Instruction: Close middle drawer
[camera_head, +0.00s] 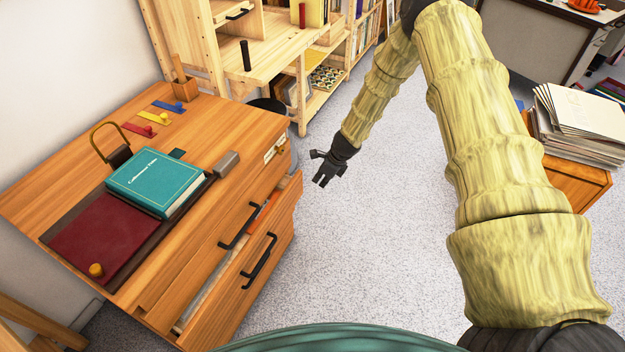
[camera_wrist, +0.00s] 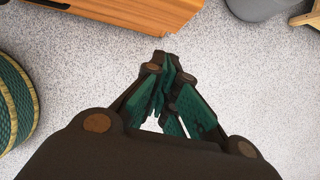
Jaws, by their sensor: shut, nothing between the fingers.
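The wooden cabinet (camera_head: 165,285) stands at the left. One drawer (camera_head: 284,215) below its top drawer is pulled partly out, with a black handle (camera_head: 260,262) on its front and an orange item (camera_head: 265,210) visible inside. The top drawer, with its own black handle (camera_head: 238,229), looks shut. What lies below the open drawer is hard to see. My gripper (camera_head: 323,181) is right of the open drawer's far end, apart from it, over the floor. In the wrist view my gripper (camera_wrist: 167,62) is shut and empty. A wooden edge of the cabinet (camera_wrist: 150,10) shows ahead of it.
A teal book (camera_head: 155,182), a dark red folder (camera_head: 103,238) and small items lie on the cabinet top. A pale wooden shelf (camera_head: 265,60) stands behind. A paper stack (camera_head: 580,120) sits on a low cabinet at right. The carpet floor between is clear.

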